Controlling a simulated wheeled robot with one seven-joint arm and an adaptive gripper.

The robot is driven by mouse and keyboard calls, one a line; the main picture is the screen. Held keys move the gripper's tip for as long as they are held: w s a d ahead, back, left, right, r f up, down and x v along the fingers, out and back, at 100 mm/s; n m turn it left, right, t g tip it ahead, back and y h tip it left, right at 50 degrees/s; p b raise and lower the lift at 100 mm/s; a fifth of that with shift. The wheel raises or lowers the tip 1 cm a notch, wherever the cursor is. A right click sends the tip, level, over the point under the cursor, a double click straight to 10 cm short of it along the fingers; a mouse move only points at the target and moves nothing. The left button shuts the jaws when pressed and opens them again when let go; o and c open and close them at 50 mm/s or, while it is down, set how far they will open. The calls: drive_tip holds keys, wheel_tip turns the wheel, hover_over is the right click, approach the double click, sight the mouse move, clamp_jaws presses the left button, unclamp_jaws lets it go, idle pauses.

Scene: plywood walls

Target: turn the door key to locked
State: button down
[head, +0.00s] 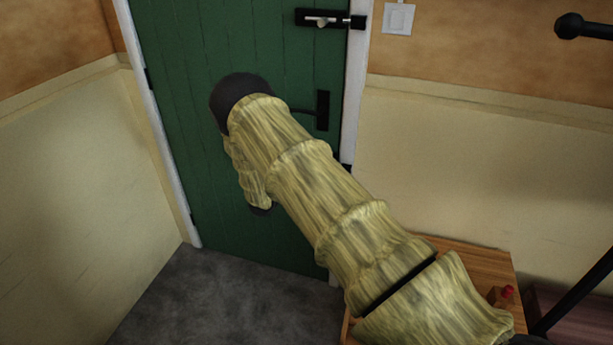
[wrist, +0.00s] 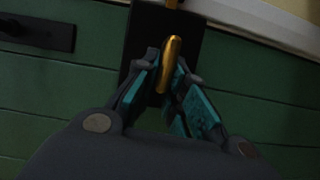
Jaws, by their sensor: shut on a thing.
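In the wrist view, my gripper (wrist: 168,82) is shut on a gold door key (wrist: 171,60), with one teal-padded finger on each side of its bow. The key stands in front of a black lock plate (wrist: 139,33) on the green door (wrist: 60,115). The key looks close to in line with the long side of the plate, but I cannot tell its exact turn. In the head view, the green door (head: 178,50) is closed, and my arm hides the key and my gripper.
A black door handle (head: 322,110) and a bolt (head: 330,19) sit near the door's right edge. A light switch (head: 398,18) is on the right wall. A wooden table (head: 480,258) with a red-topped object (head: 505,294) stands at lower right. Grey floor (head: 215,300) is clear at lower left.

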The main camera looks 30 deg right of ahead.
drive_tip(key=shift+f+n, duration=0.1)
drive_tip(key=shift+n, duration=0.4)
drive_tip(key=c, duration=1.5)
unclamp_jaws()
drive_tip(key=v, duration=1.2)
drive_tip(key=shift+f, duration=0.25)
